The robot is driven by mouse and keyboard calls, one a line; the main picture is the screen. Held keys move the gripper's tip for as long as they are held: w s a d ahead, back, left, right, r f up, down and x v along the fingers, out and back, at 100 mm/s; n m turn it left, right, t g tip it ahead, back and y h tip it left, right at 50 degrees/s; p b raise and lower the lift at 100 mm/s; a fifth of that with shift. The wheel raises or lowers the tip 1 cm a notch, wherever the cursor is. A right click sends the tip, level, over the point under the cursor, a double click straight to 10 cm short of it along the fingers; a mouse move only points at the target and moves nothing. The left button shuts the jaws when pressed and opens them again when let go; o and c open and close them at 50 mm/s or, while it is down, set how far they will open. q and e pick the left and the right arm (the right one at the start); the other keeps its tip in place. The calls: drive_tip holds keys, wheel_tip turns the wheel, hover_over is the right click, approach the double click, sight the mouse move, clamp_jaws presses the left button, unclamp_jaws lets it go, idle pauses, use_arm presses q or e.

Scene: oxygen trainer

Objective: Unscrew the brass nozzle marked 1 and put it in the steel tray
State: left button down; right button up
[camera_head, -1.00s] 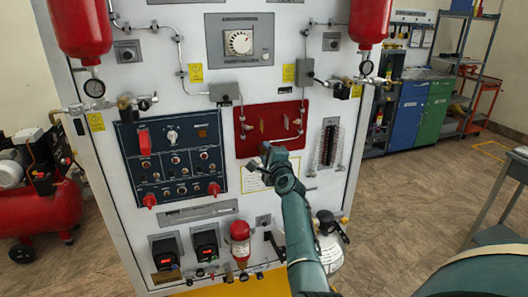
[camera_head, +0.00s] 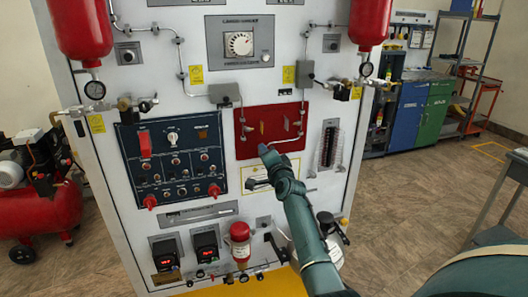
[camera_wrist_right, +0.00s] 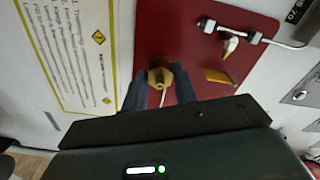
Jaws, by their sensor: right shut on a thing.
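The brass nozzle (camera_wrist_right: 160,77) shows in the right wrist view as a small hex-shaped piece between my fingertips, against the red panel (camera_wrist_right: 185,35). My right gripper (camera_wrist_right: 160,88) is shut on it. In the head view my right gripper (camera_head: 265,150) is at the lower edge of the red panel (camera_head: 270,118), and the nozzle is hidden there. I cannot read a number on the nozzle, nor tell whether it is still joined to the panel. I cannot make out the steel tray. My left gripper is not in view.
A white instruction sheet (camera_wrist_right: 75,50) is beside the red panel. A metal pipe fitting (camera_wrist_right: 230,35) and a yellow tag (camera_wrist_right: 217,76) are close to my fingers. A blue switch panel (camera_head: 170,160) is to the left. A grey table (camera_head: 500,185) stands at the right edge.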

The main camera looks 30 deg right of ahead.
drive_tip(key=n, duration=0.2)
drive_tip(key=shift+n+p, duration=0.35)
drive_tip(key=shift+n, duration=0.05)
drive_tip(key=shift+f+n, duration=0.1)
drive_tip(key=shift+n, duration=0.2)
drive_tip(key=shift+n+p, duration=0.35)
drive_tip(key=shift+n, duration=1.35)
drive_tip(key=shift+n, duration=2.3)
drive_tip(key=o, duration=1)
